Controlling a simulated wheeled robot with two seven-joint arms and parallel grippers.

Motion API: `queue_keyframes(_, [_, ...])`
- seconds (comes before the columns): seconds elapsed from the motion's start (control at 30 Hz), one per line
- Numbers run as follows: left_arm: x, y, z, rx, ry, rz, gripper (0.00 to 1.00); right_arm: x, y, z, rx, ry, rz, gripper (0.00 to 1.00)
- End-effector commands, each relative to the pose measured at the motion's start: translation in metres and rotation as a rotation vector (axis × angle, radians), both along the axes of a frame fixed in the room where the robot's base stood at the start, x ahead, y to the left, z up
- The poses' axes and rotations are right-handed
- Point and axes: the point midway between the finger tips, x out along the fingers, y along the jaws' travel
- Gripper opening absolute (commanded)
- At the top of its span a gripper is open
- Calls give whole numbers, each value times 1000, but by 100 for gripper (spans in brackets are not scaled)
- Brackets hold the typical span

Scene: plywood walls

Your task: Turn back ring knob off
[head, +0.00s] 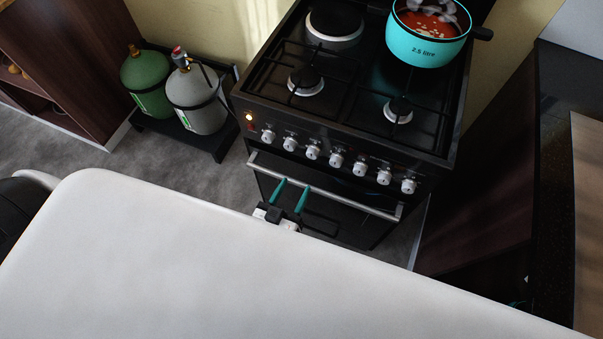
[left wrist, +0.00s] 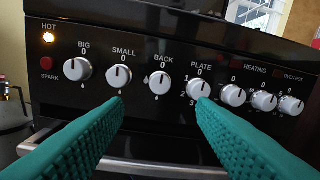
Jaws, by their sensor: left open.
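The back ring knob, labelled BACK, is the third from the left on the black cooker's front panel in the left wrist view (left wrist: 160,83); it also shows in the head view (head: 313,152). It is white and round; I cannot clearly tell which mark it points to. My left gripper (head: 290,194) is open and empty in front of the oven door, below the knob row. In the left wrist view its teal fingers (left wrist: 160,106) spread either side below the BACK knob, not touching it. A small teal bit, perhaps my right gripper (head: 517,303), shows at lower right, mostly hidden.
Similar knobs flank it, SMALL (left wrist: 118,77) and PLATE (left wrist: 199,89). The oven handle (head: 325,187) runs below them. A steaming turquoise pot (head: 425,48) stands at the hob's back right. The HOT lamp (left wrist: 48,38) glows. Gas bottles (head: 195,95) stand left of the cooker.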

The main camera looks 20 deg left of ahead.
Motion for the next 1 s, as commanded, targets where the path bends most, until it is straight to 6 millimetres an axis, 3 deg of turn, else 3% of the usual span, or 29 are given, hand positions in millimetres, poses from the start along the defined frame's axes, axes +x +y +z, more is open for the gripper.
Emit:
queue_keyframes(0.23, [-23, 2, 0, 0, 0, 0, 51, 0, 0, -4, 1, 0, 0, 36])
queue_keyframes(0.83, [-24, 2, -2, 1, 5, -2, 51, 0, 0, -4, 1, 0, 0, 36])
queue_keyframes(0.93, [-26, 0, -20, 14, 57, -17, 51, 0, 0, -4, 1, 0, 0, 36])
queue_keyframes(1.0, [-32, -2, -49, 35, 143, -41, 51, 0, 0, -4, 1, 0, 0, 36])
